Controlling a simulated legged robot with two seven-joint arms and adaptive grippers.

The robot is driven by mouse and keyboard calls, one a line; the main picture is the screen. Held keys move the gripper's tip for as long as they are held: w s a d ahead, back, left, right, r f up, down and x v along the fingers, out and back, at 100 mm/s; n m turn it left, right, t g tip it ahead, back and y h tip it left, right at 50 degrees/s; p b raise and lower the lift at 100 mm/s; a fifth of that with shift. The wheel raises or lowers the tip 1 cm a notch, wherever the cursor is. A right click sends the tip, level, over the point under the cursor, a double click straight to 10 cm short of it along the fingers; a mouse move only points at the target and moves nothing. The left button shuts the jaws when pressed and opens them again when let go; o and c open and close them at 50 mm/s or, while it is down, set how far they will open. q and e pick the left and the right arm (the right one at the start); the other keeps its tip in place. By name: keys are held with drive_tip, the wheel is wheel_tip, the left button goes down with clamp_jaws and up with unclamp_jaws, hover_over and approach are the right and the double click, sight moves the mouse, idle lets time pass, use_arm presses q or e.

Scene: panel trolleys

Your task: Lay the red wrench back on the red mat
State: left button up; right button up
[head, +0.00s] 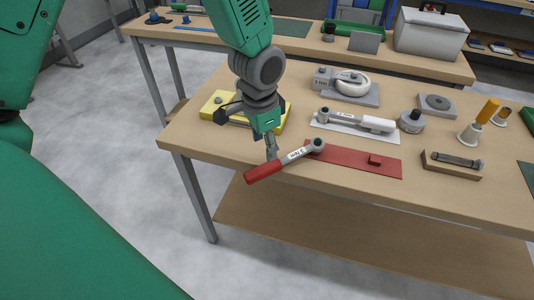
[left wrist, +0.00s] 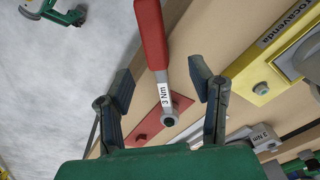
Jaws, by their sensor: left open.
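The red wrench (head: 264,172), with a red handle and a grey shaft marked "3 Nm", lies slanted at the table's front edge. Its handle sticks out past the edge, and its round head is over the left end of the red mat (head: 350,160). A small red block stands on the mat's right part. My left gripper (head: 271,153) is just above the wrench. In the left wrist view its open fingers (left wrist: 162,82) are on either side of the wrench (left wrist: 152,38), apart from it; the red mat (left wrist: 146,122) shows partly behind. My right gripper is not in view.
Behind the mat lies a white-handled wrench (head: 376,123) on a pale mat. A yellow block (head: 216,104) is behind my left gripper. A wooden block with a metal rod (head: 452,166) stands right of the red mat. Grey fixtures fill the table's back.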

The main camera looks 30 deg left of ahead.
use_arm(q)
drive_tip(key=r, duration=0.5)
drive_tip(key=shift+s+r+p, duration=0.25)
drive_tip(key=shift+r+p, duration=0.05)
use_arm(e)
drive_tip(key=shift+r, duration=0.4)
